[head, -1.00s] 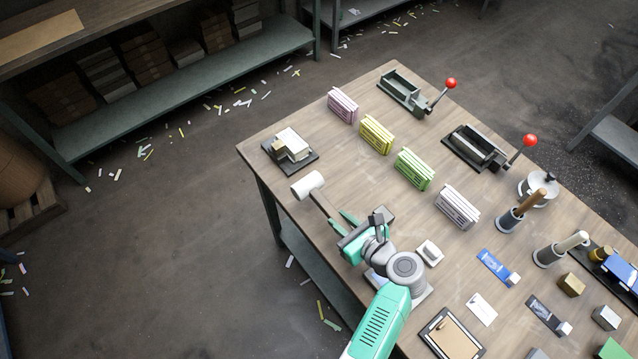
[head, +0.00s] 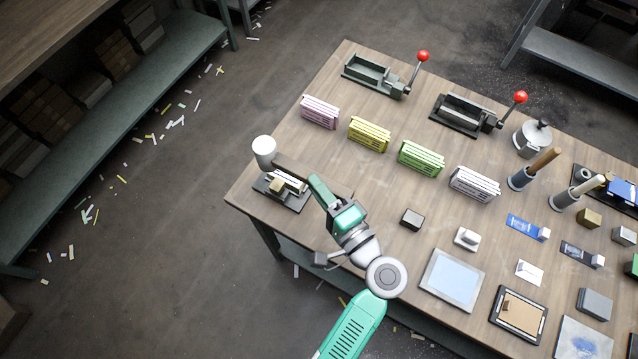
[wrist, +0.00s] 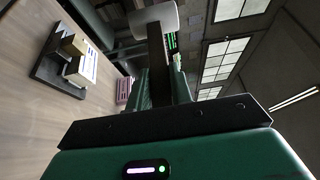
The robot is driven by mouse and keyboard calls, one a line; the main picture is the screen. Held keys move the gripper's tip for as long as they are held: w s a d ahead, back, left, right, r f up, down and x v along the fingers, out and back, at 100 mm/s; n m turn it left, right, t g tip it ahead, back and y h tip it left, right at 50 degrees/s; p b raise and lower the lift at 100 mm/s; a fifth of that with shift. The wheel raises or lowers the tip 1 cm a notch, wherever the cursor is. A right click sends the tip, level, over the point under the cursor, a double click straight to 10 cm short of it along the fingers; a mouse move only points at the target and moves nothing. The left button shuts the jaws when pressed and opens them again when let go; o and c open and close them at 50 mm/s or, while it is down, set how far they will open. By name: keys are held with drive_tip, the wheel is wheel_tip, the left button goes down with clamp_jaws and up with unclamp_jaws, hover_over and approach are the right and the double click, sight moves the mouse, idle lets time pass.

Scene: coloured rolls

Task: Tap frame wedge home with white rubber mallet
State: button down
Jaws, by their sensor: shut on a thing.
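The white rubber mallet has a white cylindrical head (head: 264,150) and a dark handle (head: 292,168). My gripper (head: 316,186) is shut on the handle. The head shows raised at the top of the wrist view (wrist: 153,18). The frame is a black base (head: 266,190) near the table's left corner, holding a white block. The head looks apart from the wedge.
Pink (head: 320,111), yellow (head: 369,133), green (head: 421,158) and white (head: 474,184) bundles stand in a row behind the arm. Two red-knobbed lever fixtures (head: 372,77) stand at the back. A small dark block (head: 412,219) and a blue-topped pad (head: 452,280) lie to the right.

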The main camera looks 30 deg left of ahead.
drive_tip(key=shift+d, duration=0.1)
wheel_tip(320, 180, down, 10)
drive_tip(key=b, duration=0.9)
drive_tip(key=shift+f, duration=0.25)
drive_tip(key=shift+r, duration=2.8)
